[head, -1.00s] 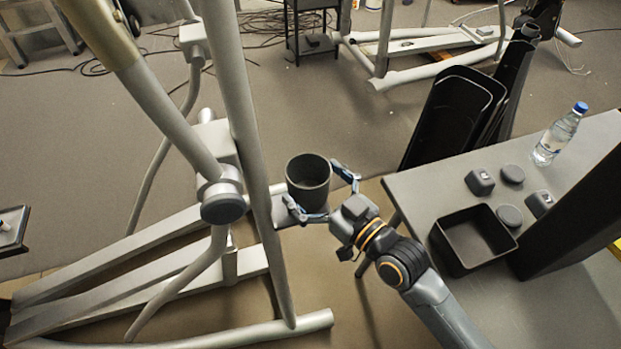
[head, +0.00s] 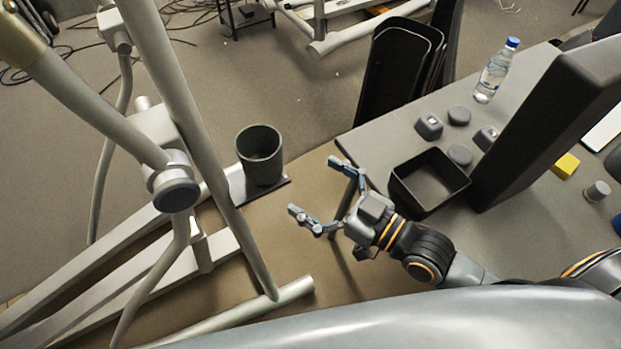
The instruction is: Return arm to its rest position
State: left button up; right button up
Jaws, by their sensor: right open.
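My right gripper (head: 317,193) is open and empty in the head view, in front of the grey table's left edge. Its two fingers are spread and point left. A dark grey cup (head: 259,156) stands upright on a flat dark plate (head: 238,188) on the elliptical machine (head: 187,125), to the left of the gripper. The gripper is apart from the cup, with a clear gap between them. My right arm reaches in from the lower right. My left gripper is not in view.
The grey table (head: 374,138) at right holds a black open bin (head: 399,202), small dark caps (head: 459,116), a water bottle (head: 496,70), a tall dark panel (head: 540,127) and a yellow block (head: 565,165). Black covers (head: 397,72) lean behind it.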

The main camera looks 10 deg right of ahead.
dwell(0.3)
jog(key=s+d+f+m+g+h, duration=0.1)
jog(key=d+f+g+h, duration=0.1)
jog(key=f+h, duration=0.25)
jog(key=s+d+f+m+g+h, duration=0.1)
jog(key=d+f+m+g+h, duration=0.15)
jog(key=f, duration=0.35)
jog(key=s+d+f+m+g+h, duration=0.3)
jog(key=s+d+f+g+h, duration=0.25)
jog(key=s+d, duration=0.35)
notch_tip(320, 180, down, 24)
jog(key=s+a+g, duration=0.1)
jog(key=s, duration=0.1)
jog(key=s+d+f+g, duration=0.1)
jog(key=s+d+f, duration=0.1)
jog(key=s+f, duration=1.4)
jog(key=shift+s+d+f+n+g+y, duration=0.3)
jog(key=shift+s+d+f+n+y, duration=0.1)
jog(key=shift+f, duration=0.5)
